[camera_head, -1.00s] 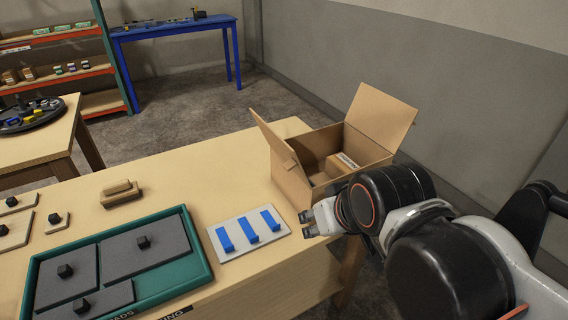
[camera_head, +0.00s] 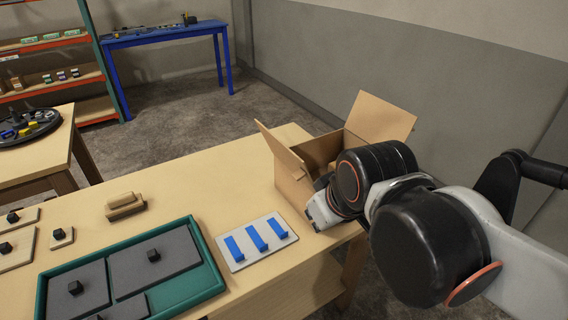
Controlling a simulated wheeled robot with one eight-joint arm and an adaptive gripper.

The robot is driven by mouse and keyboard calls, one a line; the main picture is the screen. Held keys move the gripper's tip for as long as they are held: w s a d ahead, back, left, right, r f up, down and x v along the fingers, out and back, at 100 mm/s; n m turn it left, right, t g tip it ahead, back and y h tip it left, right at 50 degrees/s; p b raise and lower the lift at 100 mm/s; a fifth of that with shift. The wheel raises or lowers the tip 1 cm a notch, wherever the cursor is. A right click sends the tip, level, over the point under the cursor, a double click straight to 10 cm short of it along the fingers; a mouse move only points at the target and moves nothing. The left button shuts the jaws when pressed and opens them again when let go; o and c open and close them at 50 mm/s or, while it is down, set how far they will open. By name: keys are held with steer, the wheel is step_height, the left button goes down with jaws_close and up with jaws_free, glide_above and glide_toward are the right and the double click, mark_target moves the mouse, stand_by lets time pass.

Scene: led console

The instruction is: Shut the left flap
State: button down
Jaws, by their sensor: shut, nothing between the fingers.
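An open cardboard box (camera_head: 294,190) stands at the right end of the wooden table. Its left flap (camera_head: 279,148) is raised and leans outward to the left. Its far right flap (camera_head: 381,117) also stands up. My gripper (camera_head: 318,214) is shut and empty, low at the near side of the box, to the right of the left flap. I cannot tell whether it touches the box. My arm hides the near right part of the box and most of its inside.
A white plate with blue bars (camera_head: 254,242) lies left of the gripper. A green tray with grey panels (camera_head: 214,277) and a wooden block with a handle (camera_head: 125,205) lie farther left. The table (camera_head: 218,168) is bare left of the box. A grey wall rises behind it.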

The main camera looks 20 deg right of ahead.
steer(key=w+a+r+n+g+p, duration=0.7)
steer(key=w+r+n+p, duration=0.4)
steer(key=n+p, duration=0.6)
steer(key=w+d+f+n+t+b, duration=0.1)
steer(key=d+f+b, duration=0.2)
steer(key=f, duration=0.6)
steer(key=shift+w+d+f+h+b, duration=0.3)
steer(key=shift+w+f+h+b, duration=0.1)
steer(key=shift+b, duration=0.2)
steer(key=shift+r, duration=0.1)
